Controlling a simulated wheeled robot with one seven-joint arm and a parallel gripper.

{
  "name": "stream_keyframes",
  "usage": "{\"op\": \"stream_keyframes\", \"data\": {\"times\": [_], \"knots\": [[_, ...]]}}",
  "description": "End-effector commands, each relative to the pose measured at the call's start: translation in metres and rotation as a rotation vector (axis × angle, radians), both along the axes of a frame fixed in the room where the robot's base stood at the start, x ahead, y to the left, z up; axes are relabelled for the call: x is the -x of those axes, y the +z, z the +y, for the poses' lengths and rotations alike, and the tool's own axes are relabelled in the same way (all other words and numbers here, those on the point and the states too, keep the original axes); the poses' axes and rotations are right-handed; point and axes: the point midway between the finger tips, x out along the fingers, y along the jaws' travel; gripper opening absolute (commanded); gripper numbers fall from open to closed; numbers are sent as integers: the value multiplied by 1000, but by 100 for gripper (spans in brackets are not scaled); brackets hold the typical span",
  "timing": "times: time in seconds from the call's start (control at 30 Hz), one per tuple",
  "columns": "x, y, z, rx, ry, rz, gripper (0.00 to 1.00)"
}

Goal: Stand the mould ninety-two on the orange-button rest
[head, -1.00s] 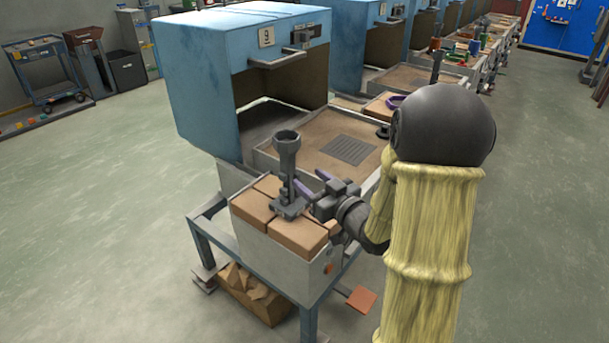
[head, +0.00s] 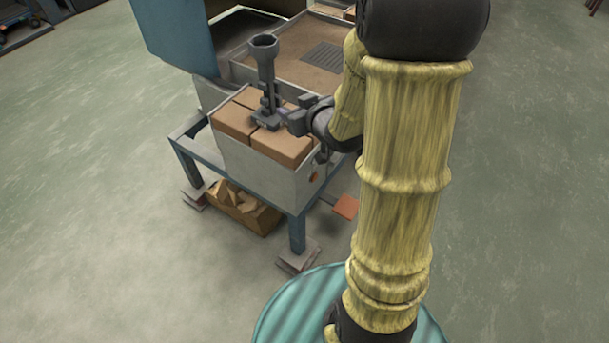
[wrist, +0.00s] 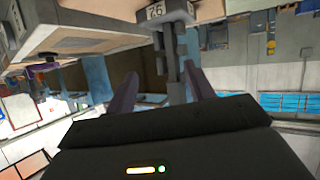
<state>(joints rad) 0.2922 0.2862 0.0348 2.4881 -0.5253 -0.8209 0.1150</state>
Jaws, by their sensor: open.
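The mould (head: 265,72) is a dark grey post with a flared cup top and a flat foot. It stands upright on the brown blocks of a grey box-shaped rest (head: 254,170). A small orange-red button (head: 313,177) shows on the rest's right side. My gripper (head: 282,108) is open, level, low beside the mould's stem. In the wrist view the mould (wrist: 172,60) lies between the two purple fingers of my gripper (wrist: 164,88), with a gap on each side. Its number plate appears upside down and looks like 92. How deep the stem sits between the fingers is unclear.
A blue hooded oven (head: 172,38) and a sandy tray bed (head: 310,55) with a grate stand behind the rest. A blue stand carries the rest, with wood pieces (head: 240,207) below.

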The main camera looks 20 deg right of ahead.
Motion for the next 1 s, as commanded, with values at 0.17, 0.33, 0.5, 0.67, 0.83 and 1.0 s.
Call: {"op": "stream_keyframes", "data": {"times": [0.17, 0.33, 0.5, 0.67, 0.83, 1.0], "knots": [[31, -21, 3, 53, -92, 233, 53], [75, -39, 11, 70, -162, 471, 53], [130, -49, 27, 54, -200, 717, 53], [171, -52, 43, 31, -206, 882, 53], [182, -53, 47, 24, -206, 928, 53], [181, -53, 46, 24, -207, 927, 53]]}}
